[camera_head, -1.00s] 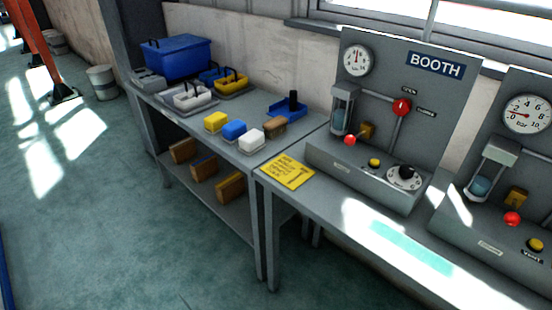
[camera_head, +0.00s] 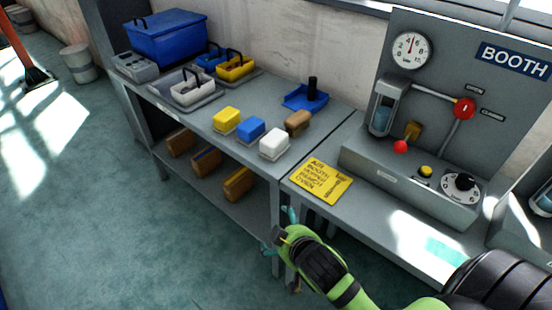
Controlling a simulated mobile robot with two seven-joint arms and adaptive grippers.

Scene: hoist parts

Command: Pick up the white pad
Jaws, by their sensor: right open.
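The white pad (camera_head: 275,142) is a small block on the grey table (camera_head: 205,132), near its front right edge. It stands in a row with a yellow pad (camera_head: 227,119) and a blue pad (camera_head: 250,130) to its left, and a brown block (camera_head: 298,122) lies behind it to the right. My right gripper (camera_head: 278,232) is open and empty, in front of the table and lower in the picture than the white pad, apart from it. My left gripper is not in view.
A yellow sign (camera_head: 321,181) lies on the bench beside the BOOTH panel (camera_head: 455,95). A blue tray with a dark post (camera_head: 306,96) stands behind the pads. A blue bin (camera_head: 167,38) and caddies (camera_head: 188,88) fill the table's far left. Brown blocks lie on the lower shelf.

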